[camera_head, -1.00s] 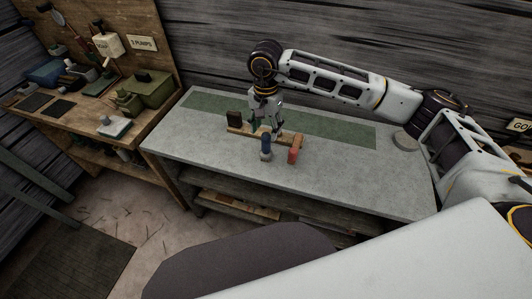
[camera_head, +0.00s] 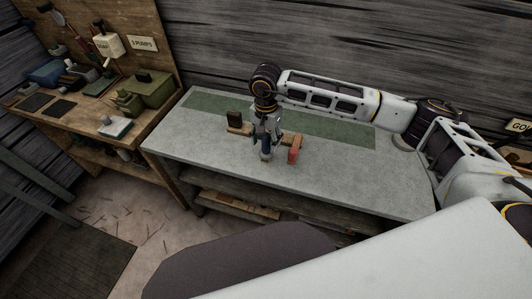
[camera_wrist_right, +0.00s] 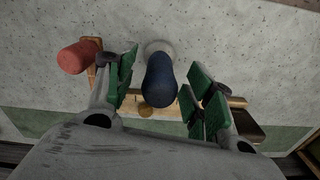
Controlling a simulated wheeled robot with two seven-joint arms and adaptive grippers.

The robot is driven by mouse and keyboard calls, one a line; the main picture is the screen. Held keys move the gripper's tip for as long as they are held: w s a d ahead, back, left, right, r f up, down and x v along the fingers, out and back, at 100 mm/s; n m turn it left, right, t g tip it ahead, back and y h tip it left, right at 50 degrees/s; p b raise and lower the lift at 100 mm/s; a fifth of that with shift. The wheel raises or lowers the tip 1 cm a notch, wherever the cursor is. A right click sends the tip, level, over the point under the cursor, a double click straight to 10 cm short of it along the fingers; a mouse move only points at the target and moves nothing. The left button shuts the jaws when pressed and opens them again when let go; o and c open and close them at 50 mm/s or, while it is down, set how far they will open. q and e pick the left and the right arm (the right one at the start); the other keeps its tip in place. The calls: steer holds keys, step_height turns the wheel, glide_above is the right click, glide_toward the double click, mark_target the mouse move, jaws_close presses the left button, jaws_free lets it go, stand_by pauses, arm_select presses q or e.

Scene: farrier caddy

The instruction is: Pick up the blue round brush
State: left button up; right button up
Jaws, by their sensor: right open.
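The blue round brush (camera_wrist_right: 160,80) stands upright on the table, its blue handle up and a pale round base below, in the right wrist view. It also shows in the head view (camera_head: 266,154), partly covered by my gripper. My right gripper (camera_wrist_right: 160,90) is open, with one green-padded finger on each side of the blue handle; I see gaps on both sides. In the head view my right gripper (camera_head: 266,138) points down over the brush. My left gripper is not in view.
A red-handled item (camera_wrist_right: 78,56) stands close beside the brush; it also shows in the head view (camera_head: 293,155). A wooden caddy (camera_head: 238,129) with a dark block (camera_head: 234,117) lies just behind. The grey table (camera_head: 350,175) is clear to the right and front.

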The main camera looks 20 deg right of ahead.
mark_target(266, 146)
step_height(266, 146, down, 3)
steer(key=shift+r, duration=0.1)
steer(key=shift+f, duration=0.3)
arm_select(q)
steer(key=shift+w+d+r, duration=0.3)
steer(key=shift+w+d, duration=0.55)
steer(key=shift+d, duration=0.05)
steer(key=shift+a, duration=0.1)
